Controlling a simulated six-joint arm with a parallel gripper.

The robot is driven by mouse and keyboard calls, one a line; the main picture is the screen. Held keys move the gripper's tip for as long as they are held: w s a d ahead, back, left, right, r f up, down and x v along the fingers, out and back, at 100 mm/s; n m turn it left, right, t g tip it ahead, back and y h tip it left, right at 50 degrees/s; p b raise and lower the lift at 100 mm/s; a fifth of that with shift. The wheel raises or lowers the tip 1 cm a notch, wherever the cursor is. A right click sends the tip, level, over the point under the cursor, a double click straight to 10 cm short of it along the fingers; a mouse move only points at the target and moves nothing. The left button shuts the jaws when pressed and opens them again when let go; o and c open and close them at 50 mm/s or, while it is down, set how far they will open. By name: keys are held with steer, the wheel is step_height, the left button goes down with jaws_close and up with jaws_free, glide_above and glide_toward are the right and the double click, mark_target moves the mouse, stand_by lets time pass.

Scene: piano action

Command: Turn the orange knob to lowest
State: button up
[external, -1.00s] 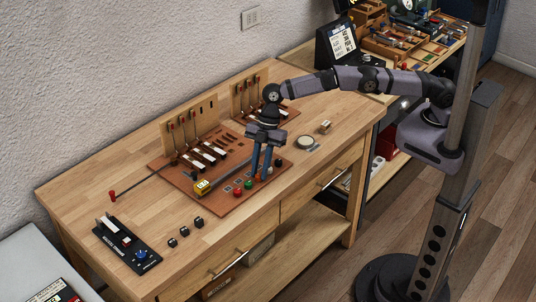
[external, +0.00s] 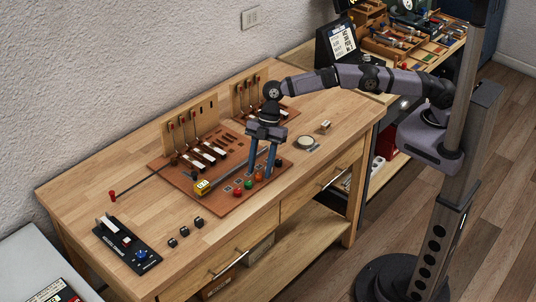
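The orange knob (external: 258,177) is at the right end of a row of small coloured knobs near the front edge of the brown board (external: 222,211). My gripper (external: 261,174) points straight down over this end of the row. Its two blue fingers are spread, one on each side of the orange knob in the picture. I cannot tell whether the fingers touch the knob or hang above it. The knob's setting is too small to read.
A green knob (external: 248,184) and a red knob (external: 238,191) sit close by on the left. Upright key levers stand behind. A black control box (external: 127,243) and several small black blocks lie at the left.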

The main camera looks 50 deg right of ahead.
steer(key=b+v, duration=0.1)
steer(key=v, duration=0.5)
steer(key=shift+r+b, duration=0.15)
steer(key=shift+b, duration=0.2)
steer(key=shift+d, duration=0.15)
